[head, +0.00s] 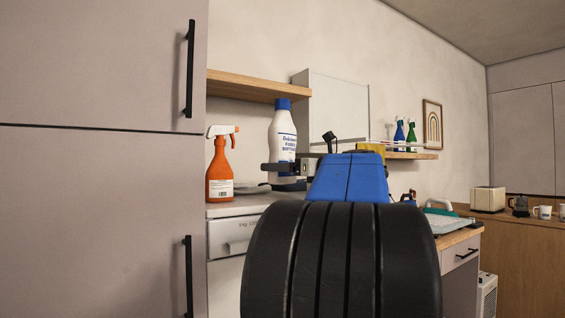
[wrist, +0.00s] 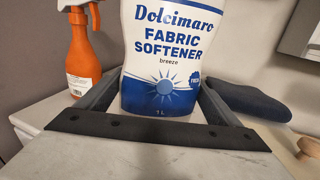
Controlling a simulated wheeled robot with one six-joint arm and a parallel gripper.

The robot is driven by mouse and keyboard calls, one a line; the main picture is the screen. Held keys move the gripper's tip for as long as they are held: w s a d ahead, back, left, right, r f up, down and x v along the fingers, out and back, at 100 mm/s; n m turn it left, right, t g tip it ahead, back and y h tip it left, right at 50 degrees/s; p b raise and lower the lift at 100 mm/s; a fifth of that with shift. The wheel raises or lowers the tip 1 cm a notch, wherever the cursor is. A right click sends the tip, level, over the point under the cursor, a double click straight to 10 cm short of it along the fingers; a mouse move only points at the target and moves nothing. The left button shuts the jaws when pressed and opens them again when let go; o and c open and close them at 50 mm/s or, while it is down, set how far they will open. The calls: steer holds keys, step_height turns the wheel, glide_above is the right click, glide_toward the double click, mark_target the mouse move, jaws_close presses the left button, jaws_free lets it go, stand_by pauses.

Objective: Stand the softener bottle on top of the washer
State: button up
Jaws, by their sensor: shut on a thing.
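The softener bottle (head: 283,128) is white with a blue cap and stands upright in my gripper (head: 286,168). In the wrist view its label (wrist: 165,50) faces me, with the bottle between the two dark fingers. My gripper is shut on its lower part. The washer (head: 228,238) is white, with a pale top, left of my arm. The bottle is over or on the washer's top area; my gripper hides its base in the head view, so I cannot tell whether it touches.
An orange spray bottle (head: 220,172) stands on the washer top, left of the softener; it also shows in the wrist view (wrist: 83,55). A dark folded cloth (wrist: 245,100) lies to the right. A wooden shelf (head: 255,86) hangs behind. A tall cabinet (head: 95,190) is at left.

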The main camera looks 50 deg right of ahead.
mark_target(291, 182)
steer(key=shift+f, duration=2.25)
steer(key=o, duration=1.9)
steer(key=shift+f, duration=0.15)
steer(key=shift+c, duration=0.2)
steer(key=shift+s, duration=0.1)
steer(key=s, duration=1.2)
steer(key=shift+d, duration=0.25)
